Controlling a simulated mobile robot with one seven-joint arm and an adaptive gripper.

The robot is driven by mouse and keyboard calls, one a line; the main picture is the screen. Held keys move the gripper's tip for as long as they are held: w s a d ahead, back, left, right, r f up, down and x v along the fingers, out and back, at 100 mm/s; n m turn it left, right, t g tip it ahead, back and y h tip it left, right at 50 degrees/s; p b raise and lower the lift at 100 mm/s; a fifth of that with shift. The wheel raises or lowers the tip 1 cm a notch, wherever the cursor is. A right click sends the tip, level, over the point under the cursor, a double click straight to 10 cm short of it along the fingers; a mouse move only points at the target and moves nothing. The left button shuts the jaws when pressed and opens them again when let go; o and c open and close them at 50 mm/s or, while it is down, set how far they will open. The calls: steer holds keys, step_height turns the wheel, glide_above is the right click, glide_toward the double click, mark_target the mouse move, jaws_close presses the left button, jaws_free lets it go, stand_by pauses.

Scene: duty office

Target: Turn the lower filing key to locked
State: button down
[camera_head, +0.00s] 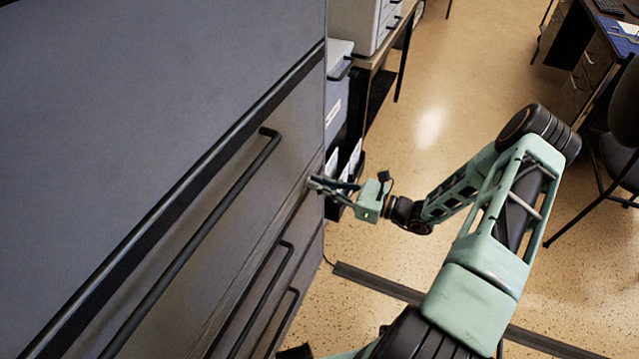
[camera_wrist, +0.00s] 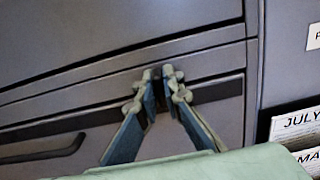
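The filing cabinet (camera_head: 130,110) is a large grey block with dark bar handles, filling the left of the head view. My gripper (camera_head: 312,184) is at the right edge of its drawer fronts. In the wrist view my gripper (camera_wrist: 158,73) has its two fingertips close together against the drawer front, at a dark horizontal strip (camera_wrist: 222,90). Only a narrow dark gap shows between the fingertips. The lower filing key is not clearly visible; the fingers cover that spot, so I cannot tell whether they hold it or how it is turned.
A drawer handle (camera_wrist: 42,148) is left of the fingers. To the cabinet's right are files labelled JULY (camera_wrist: 298,122) and a blue-grey unit (camera_head: 338,95). A dark floor strip (camera_head: 375,280) runs below my arm. A chair (camera_head: 620,130) and desk are at the right; the floor between is clear.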

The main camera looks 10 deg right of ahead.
steer(key=shift+m, duration=0.3)
steer(key=m+p, duration=0.1)
steer(key=m, duration=0.2)
steer(key=shift+p, duration=0.35)
steer(key=m+p, duration=0.1)
steer(key=m, duration=0.4)
steer(key=shift+w+d, duration=0.1)
steer(key=shift+w, duration=0.05)
steer(key=m, duration=0.4)
steer(key=shift+f+m+p, duration=0.1)
steer(key=shift+m+p, duration=0.2)
steer(key=shift+p, duration=0.1)
steer(key=m, duration=0.4)
steer(key=shift+f+m, duration=0.1)
steer(key=shift+m, duration=0.2)
steer(key=c, duration=2.1)
jaws_free()
